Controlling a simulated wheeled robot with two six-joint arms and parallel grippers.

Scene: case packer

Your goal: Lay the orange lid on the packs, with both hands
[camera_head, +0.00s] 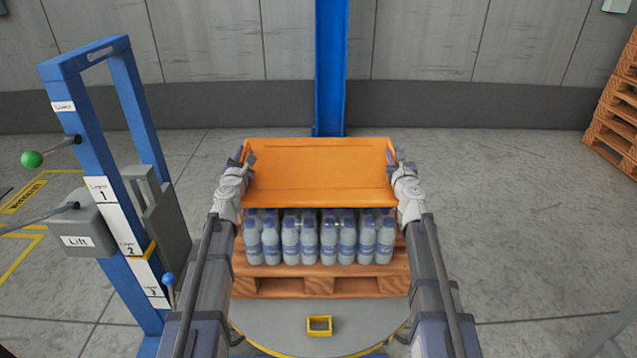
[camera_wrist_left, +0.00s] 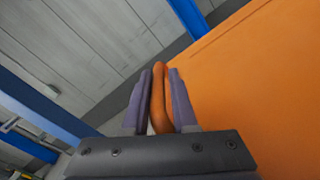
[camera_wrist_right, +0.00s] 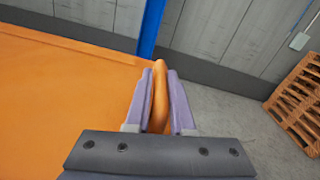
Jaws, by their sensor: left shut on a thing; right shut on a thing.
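The orange lid (camera_head: 320,173) is held between my two grippers above the packs, and its near edge hides their far part. The packs of bottles (camera_head: 320,240) stand upright in rows. They rest on a wooden pallet (camera_head: 320,285). A gap between lid and bottle tops cannot be judged.
The pallet stands on a round grey plate (camera_head: 350,335) with a small yellow frame (camera_head: 319,326) at its front. A blue lift frame (camera_head: 110,180) with levers stands close at left. A blue column (camera_head: 330,70) rises behind the lid. Stacked pallets (camera_head: 615,115) stand far right.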

